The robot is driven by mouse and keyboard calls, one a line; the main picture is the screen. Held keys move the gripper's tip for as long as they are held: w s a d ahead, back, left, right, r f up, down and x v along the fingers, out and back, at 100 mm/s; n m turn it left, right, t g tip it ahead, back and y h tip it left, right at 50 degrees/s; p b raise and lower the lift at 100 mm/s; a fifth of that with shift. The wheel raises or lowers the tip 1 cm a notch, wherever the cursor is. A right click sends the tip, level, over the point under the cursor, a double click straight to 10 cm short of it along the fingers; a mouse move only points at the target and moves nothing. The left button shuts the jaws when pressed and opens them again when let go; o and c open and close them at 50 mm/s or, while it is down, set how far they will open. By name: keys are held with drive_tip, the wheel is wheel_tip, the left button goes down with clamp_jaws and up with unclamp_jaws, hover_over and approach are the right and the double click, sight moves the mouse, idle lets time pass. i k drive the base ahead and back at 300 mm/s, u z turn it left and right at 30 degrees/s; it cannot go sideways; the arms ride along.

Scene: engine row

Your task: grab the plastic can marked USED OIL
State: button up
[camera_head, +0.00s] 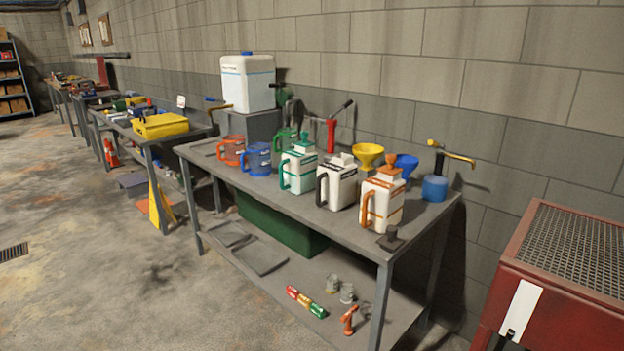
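Three white plastic cans stand upright in a row on the grey workbench (315,222). One has a green handle and green top (299,170), one has a black handle and pale top (337,187), and the nearest has an orange-brown handle and top (382,203). Bands or labels show on the cans, but the lettering is too small to read, so I cannot tell which one is marked USED OIL. The cans stand close together, and the nearer ones partly overlap those behind in this view. My gripper is not in view.
An orange jug (231,150) and a blue jug (257,159) stand left of the cans. Yellow (367,154) and blue (407,164) funnels stand behind them. A dark small fitting (390,239) lies near the front edge. A red cabinet (545,290) stands right; floor (130,270) is open left.

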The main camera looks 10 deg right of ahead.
sight(337, 181)
drive_tip(key=u, duration=0.5)
drive_tip(key=i, duration=0.55)
drive_tip(key=u, duration=0.8)
drive_tip(key=i, duration=0.55)
drive_tip(key=u, duration=0.3)
